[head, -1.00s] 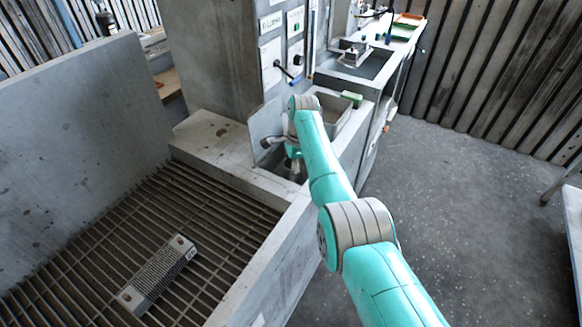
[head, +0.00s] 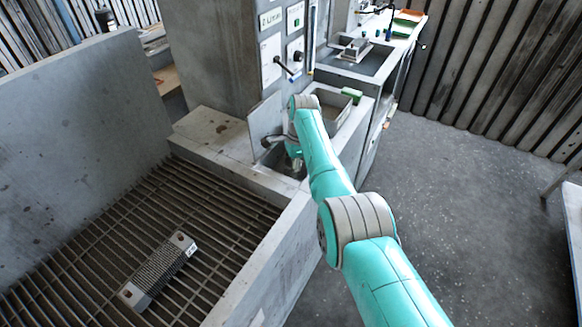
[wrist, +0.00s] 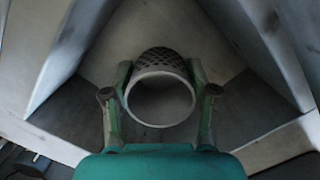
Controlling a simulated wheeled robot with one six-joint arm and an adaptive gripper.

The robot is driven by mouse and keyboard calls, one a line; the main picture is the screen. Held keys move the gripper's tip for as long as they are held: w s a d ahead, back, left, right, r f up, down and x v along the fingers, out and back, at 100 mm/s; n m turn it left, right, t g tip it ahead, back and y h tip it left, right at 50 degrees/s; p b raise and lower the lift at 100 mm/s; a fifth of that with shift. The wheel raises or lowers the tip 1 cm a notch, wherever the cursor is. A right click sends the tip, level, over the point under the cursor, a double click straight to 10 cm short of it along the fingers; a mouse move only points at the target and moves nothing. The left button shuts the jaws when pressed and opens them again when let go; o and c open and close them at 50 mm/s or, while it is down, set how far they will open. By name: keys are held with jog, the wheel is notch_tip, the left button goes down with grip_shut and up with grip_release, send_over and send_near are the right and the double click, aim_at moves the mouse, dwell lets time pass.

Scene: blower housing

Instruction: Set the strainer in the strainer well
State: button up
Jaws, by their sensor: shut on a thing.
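The strainer (wrist: 160,61) is a round cup with a pale rim and dark mesh, in the middle of the wrist view. My gripper (wrist: 159,80) has one green finger on each side of it and is shut on it. The strainer well (head: 284,163) is a recess with grey walls beside the upright plate in the head view. My gripper is low at this recess in the head view, and my arm largely covers it. The strainer cannot be made out in the head view. Whether the strainer touches the bottom is not clear.
A flat upright plate (head: 265,127) stands beside the well. A slatted grate (head: 95,238) at left bears a ribbed grey block (head: 158,270). Behind my wrist are an open basin (head: 333,103) and a green block (head: 352,94). Open floor (head: 470,190) lies to the right.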

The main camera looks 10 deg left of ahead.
jog(key=o, duration=1.3)
jog(key=shift+o, duration=0.2)
jog(key=r, duration=0.4)
jog(key=d+r, duration=0.1)
jog(key=r, duration=0.7)
jog(key=shift+w+d, duration=0.3)
jog(key=shift+w, duration=0.1)
jog(key=shift+f, duration=0.1)
